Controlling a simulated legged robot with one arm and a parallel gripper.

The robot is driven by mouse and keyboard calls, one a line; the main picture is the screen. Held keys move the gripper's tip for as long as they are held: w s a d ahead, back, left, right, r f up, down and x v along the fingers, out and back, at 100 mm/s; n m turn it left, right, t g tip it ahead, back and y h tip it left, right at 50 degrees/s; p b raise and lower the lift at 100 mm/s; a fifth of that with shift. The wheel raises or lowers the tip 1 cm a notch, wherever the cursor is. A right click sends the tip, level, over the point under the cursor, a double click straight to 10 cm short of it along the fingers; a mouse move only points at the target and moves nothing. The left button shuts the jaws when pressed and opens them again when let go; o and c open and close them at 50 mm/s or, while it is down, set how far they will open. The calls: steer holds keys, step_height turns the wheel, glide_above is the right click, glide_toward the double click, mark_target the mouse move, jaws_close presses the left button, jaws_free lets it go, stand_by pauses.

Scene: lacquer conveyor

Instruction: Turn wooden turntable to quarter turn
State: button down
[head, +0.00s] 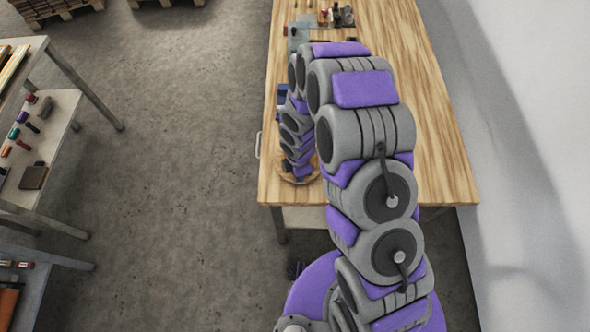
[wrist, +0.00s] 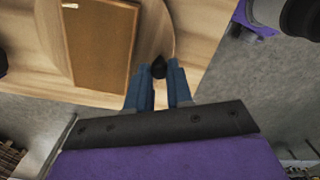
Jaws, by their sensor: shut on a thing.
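The wooden turntable (wrist: 156,30) is a round pale disc on the table, seen in the wrist view with its near edge toward me. In the head view the turntable (head: 313,176) shows only in part, at the table's near left corner, behind my arm. A brown rectangular panel (wrist: 103,42) lies on the disc. A small black knob (wrist: 159,66) stands at the disc's near rim. My gripper (wrist: 158,76) has blue fingers, one on each side of the knob, and is shut on it. The fingertips are hidden in the head view.
The wooden table (head: 440,150) runs away from me, with several small items (head: 340,16) at its far end. Shelves with tools (head: 38,140) stand at left. Open concrete floor (head: 180,150) lies between.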

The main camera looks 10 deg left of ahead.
steer(key=shift+w+d+r+n, duration=0.1)
steer(key=shift+w+d+n, duration=0.1)
steer(key=shift+n, duration=0.1)
stand_by(0.4)
steer(key=c, duration=1.3)
jaws_free()
step_height(320, 180, up, 17)
steer(key=p, duration=0.1)
steer(key=shift+r, duration=0.1)
